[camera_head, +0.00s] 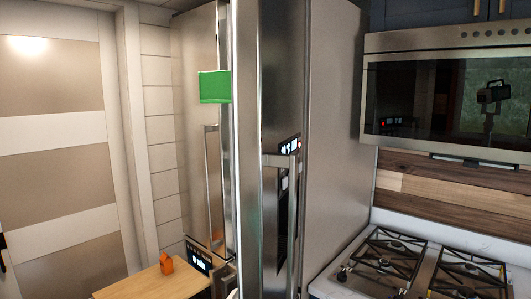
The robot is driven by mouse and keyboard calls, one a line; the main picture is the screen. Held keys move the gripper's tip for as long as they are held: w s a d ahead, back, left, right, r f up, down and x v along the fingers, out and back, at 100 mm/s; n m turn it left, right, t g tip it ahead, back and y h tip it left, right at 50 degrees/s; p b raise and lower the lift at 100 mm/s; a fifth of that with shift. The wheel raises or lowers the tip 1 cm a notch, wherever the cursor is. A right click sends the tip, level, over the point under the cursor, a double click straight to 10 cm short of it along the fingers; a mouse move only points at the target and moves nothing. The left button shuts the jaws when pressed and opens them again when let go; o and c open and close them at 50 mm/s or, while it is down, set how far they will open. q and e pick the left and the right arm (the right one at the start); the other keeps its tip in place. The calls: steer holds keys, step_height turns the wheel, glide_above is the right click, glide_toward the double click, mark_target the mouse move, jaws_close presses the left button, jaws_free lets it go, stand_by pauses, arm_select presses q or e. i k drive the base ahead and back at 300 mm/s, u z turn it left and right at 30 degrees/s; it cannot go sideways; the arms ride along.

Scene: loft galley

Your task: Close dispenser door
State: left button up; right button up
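A tall steel door with a dispenser (284,215) stands in the middle, seen at a steep slant. Its dark dispenser panel carries small lit icons and a red light, and a vertical bar handle (292,230) runs beside it. The door's near edge hides part of what lies behind, and I cannot tell how far it stands open. Left of it is another steel front (193,125) with a handle, a green rectangle and a small lit display low down. Neither of my grippers can be made out in the head view.
A wooden surface (140,283) with a small orange object (166,263) is at lower left. A gas hob (425,270) is at lower right, under a microwave (450,95). A panelled door (55,150) is at far left.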

mark_target(264, 85)
steer(key=u, duration=0.2)
steer(key=i, duration=1.05)
steer(key=z, duration=0.65)
